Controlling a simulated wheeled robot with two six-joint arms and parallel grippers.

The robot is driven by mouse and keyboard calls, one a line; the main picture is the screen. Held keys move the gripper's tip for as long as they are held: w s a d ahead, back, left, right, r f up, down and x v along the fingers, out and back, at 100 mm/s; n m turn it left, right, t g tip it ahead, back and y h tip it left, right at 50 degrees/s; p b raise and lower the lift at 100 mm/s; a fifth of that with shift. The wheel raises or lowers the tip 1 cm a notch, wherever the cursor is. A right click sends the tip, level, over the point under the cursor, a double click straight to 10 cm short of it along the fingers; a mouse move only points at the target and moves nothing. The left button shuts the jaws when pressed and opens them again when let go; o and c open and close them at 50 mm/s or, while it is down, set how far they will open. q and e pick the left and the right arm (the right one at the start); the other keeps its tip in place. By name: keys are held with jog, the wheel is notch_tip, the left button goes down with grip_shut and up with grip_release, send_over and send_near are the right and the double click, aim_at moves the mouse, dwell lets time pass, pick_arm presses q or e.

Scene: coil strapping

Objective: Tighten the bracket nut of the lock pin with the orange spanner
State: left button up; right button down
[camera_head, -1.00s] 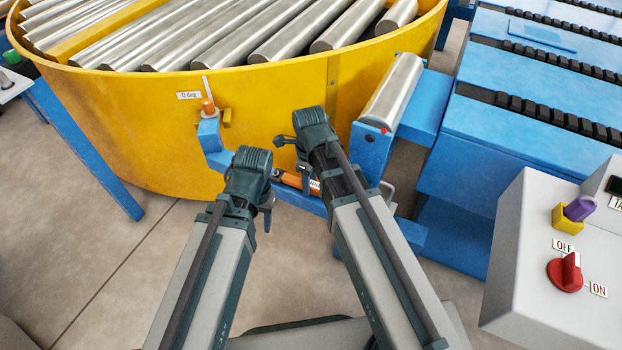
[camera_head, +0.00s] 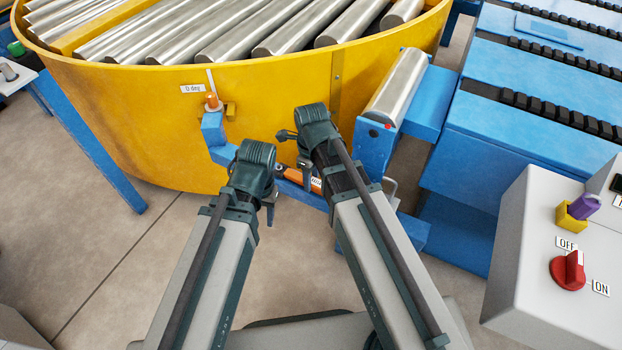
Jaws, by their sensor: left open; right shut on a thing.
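The lock pin (camera_head: 212,101), with an orange top, stands at the blue bracket (camera_head: 213,128) beside the yellow turntable wall. My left gripper (camera_head: 269,208) is open, left of the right gripper and lower right of the bracket. Its jaws point down and hold nothing visible.
The yellow turntable (camera_head: 285,105) with steel rollers fills the back. A blue post with a steel roller (camera_head: 398,85) stands right of my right gripper. The blue conveyor (camera_head: 530,130) and a grey control box (camera_head: 530,250) with a red switch stand at right.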

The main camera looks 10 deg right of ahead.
jog(key=shift+s+d, duration=0.1)
jog(key=shift+d, duration=0.05)
dwell(0.3)
jog(key=shift+s+d, duration=0.7)
jog(key=shift+d, duration=0.2)
jog(key=shift+s+d, duration=0.7)
jog(key=shift+d, duration=0.2)
jog(key=shift+r+p, duration=2.5)
notch_tip(320, 180, up, 19)
jog(key=p, duration=1.9)
